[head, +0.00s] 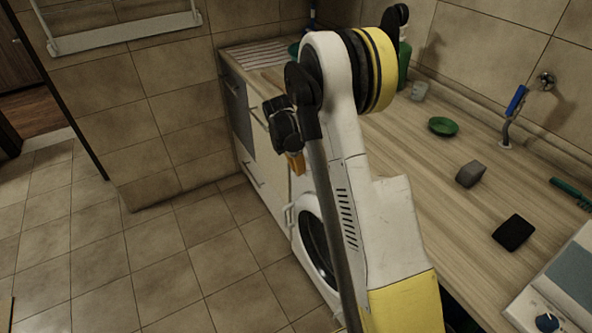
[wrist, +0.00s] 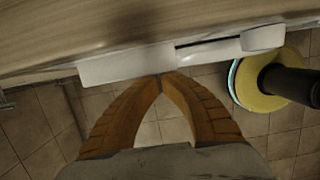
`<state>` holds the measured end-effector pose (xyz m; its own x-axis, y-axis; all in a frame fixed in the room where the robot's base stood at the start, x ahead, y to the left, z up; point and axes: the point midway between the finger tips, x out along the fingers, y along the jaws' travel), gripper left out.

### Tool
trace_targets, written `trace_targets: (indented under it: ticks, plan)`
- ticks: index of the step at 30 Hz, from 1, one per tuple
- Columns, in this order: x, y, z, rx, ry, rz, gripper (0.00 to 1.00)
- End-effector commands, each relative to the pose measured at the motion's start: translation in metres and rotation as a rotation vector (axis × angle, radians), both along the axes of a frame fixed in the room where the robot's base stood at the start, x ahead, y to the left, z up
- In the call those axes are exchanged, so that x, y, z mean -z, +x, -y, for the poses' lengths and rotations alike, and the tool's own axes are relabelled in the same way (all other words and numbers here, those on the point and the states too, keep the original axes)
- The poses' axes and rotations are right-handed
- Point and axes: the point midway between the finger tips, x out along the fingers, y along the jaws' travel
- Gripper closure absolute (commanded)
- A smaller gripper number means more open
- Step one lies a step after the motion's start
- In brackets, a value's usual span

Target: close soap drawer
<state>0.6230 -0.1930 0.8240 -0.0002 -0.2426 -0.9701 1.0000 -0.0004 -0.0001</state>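In the wrist view the soap drawer's white front (wrist: 122,66) lies just under the counter edge. It seems to stand out from the machine's panel beside it, but I cannot tell how far. My gripper (wrist: 159,77) has its two brown fingers meeting at the tips, with nothing seen between them. The tips are at the lower right end of the drawer front, touching or very close. In the head view my gripper (head: 296,163) is beside the counter front, above the washing machine (head: 301,249). My arm hides the drawer there.
The wooden counter (head: 440,185) carries a green dish (head: 443,126), a grey sponge (head: 470,173), a black block (head: 513,232) and a blue-handled tap (head: 516,101). A white cabinet (head: 265,165) stands beyond the washing machine. The tiled floor (head: 190,265) at left is clear.

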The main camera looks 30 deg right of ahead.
Motion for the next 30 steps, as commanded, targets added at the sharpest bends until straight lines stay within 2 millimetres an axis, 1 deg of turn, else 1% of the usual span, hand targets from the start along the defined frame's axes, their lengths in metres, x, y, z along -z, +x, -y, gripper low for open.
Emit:
trace_targets:
  ticks: [5, 8, 11, 14, 18, 21, 25, 30]
  plan:
    - [0.0, 0.0, -0.001, 0.0, 0.0, 0.0, 1.0]
    - [0.0, 0.001, -0.005, -0.002, 0.0, 0.0, 1.0]
    - [0.001, 0.003, -0.017, -0.002, 0.0, 0.0, 1.0]
    - [0.001, 0.006, -0.037, -0.001, 0.0, 0.001, 1.0]
    - [-0.038, 0.005, -0.046, 0.003, 0.0, 0.001, 1.0]
    - [-0.06, 0.005, -0.052, 0.004, 0.0, 0.0, 1.0]
    - [-0.082, 0.005, -0.057, 0.004, 0.0, 0.0, 1.0]
    - [-0.096, 0.005, -0.061, 0.004, 0.0, 0.0, 1.0]
